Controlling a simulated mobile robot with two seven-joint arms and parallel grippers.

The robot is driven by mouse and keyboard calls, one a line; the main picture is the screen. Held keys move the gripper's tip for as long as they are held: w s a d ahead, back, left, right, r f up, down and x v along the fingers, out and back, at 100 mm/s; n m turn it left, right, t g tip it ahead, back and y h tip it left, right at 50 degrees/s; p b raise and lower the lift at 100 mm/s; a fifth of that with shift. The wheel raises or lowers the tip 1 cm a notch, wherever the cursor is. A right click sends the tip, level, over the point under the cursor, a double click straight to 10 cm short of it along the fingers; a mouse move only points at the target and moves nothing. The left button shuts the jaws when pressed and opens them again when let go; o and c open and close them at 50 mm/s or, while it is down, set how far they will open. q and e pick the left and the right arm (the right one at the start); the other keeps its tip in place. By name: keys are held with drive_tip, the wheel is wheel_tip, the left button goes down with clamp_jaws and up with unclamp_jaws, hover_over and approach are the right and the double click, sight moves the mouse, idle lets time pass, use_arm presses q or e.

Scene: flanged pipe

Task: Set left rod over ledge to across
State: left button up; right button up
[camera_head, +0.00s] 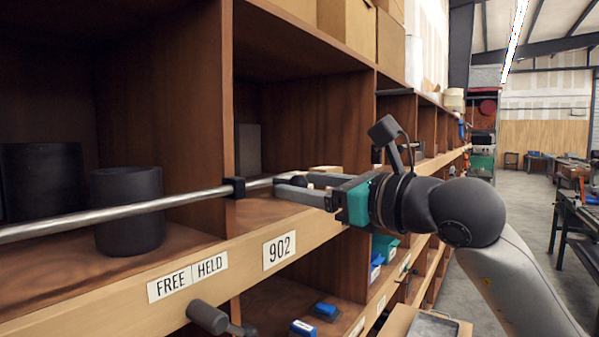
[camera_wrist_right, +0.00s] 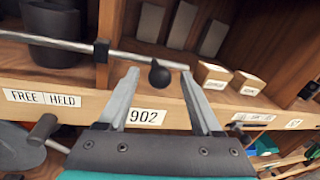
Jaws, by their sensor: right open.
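A long metal rod (camera_head: 130,211) runs level along the shelf front, passing through a black clip (camera_head: 234,188) on the upright divider. My right gripper (camera_head: 283,184) is open, with one finger on each side of the knob. In the right wrist view, the gripper (camera_wrist_right: 160,74) has its fingertips close to the rod; I cannot tell whether they touch. My left gripper is not in view.
A shelf-edge ledge (camera_head: 330,232) carries a "902" label and a "FREE | HELD" label. Below it a grey cylindrical handle (camera_head: 208,318) juts out. A dark cylinder (camera_head: 128,225) stands behind the rod in the left bay. The aisle floor at right is open.

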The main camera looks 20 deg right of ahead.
drive_tip(key=shift+x, duration=0.85)
drive_tip(key=shift+c, duration=0.3)
clamp_jaws()
idle(0.5)
